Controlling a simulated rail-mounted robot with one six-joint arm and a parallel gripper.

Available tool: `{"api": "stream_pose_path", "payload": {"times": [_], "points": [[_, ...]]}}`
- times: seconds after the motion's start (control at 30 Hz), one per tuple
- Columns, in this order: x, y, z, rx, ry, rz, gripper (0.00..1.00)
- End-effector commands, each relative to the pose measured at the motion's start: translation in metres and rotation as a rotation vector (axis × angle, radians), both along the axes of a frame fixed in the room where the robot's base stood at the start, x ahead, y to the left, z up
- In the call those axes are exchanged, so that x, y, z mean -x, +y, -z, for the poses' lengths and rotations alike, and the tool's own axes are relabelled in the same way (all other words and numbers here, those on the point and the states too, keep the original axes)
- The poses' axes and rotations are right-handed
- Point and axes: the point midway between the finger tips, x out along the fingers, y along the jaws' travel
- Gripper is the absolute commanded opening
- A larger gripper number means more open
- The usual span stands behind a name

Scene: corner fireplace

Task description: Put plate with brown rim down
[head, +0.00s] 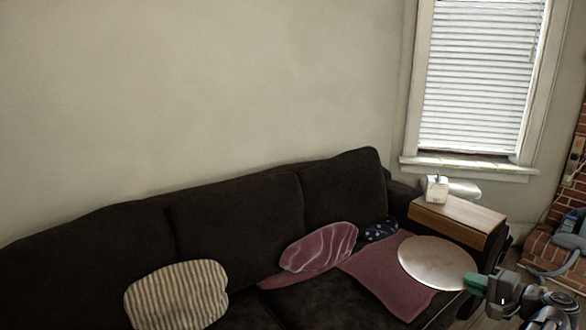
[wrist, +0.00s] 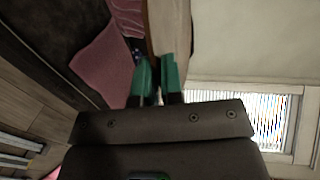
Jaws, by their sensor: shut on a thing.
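The plate (head: 438,262) is a round, pale disc with a brownish tint, in the right part of the head view. It appears over the pink cloth on the sofa's right end, close to the wooden surface. My gripper (head: 474,284) is at its lower right edge, with green fingertips shut on that edge. In the wrist view, the two green fingers of my gripper (wrist: 157,78) are close together. I cannot clearly make out the plate there. The head view does not clearly show any gap between plate and cloth.
A dark sofa (head: 240,215) carries a striped cushion (head: 177,296), a pink patterned cushion (head: 320,247) and a pink cloth (head: 375,272). A wooden surface (head: 455,220) at its right end holds a white box (head: 437,188). A brick fireplace (head: 565,200) stands far right.

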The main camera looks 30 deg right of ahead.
Motion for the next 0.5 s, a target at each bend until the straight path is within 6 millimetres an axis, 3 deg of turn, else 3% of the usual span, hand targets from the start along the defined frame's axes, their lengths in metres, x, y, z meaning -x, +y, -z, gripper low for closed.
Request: {"api": "stream_pose_path", "payload": {"times": [0.03, 0.2, 0.33, 0.5], "points": [[0.000, 0.000, -0.052, 0.000, -0.001, 0.000, 0.00], [0.000, 0.000, -0.127, 0.000, -0.001, 0.000, 0.00], [0.000, 0.000, -0.156, 0.000, -0.001, 0.000, 0.00], [0.000, 0.000, -0.157, 0.000, -0.001, 0.000, 0.00]]}}
